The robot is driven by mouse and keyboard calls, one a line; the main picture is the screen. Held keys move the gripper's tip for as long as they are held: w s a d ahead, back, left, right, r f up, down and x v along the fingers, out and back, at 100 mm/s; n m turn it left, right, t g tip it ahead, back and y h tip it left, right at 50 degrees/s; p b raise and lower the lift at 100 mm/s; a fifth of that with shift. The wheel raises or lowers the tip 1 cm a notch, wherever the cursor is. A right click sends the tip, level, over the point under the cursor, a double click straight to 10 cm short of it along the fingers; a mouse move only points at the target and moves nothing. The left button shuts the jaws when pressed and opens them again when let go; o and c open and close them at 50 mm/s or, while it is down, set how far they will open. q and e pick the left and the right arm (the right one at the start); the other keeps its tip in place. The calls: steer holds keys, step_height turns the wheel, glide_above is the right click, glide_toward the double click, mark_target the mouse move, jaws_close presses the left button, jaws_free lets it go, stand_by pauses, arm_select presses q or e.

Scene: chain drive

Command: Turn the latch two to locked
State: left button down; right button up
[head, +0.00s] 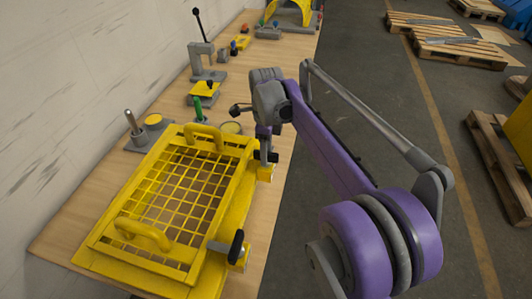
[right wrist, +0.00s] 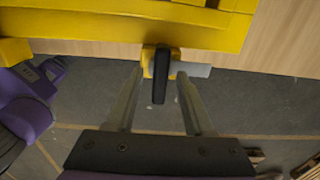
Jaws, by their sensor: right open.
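A yellow mesh guard (head: 180,190) lies on the wooden bench with two latches along its right edge. The near latch (head: 237,247) has a black handle and a grey bar reaching left over the guard's frame. The far latch (head: 265,173) is partly hidden by my right gripper (head: 265,140). In the right wrist view, a latch's black handle (right wrist: 160,85) stands between the open fingers of my right gripper (right wrist: 160,74), with a gap on both sides. Its grey bar (right wrist: 194,69) points right, along the guard's edge. My left gripper does not show.
Several small fixtures stand farther along the bench (head: 228,85), including a clamp with a black-knobbed lever (head: 200,28). A steel peg (head: 132,122) stands beside the guard. The floor right of the bench is open, with pallets (head: 460,50) farther off.

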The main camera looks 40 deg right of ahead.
steer(key=shift+f, duration=0.35)
jaws_close()
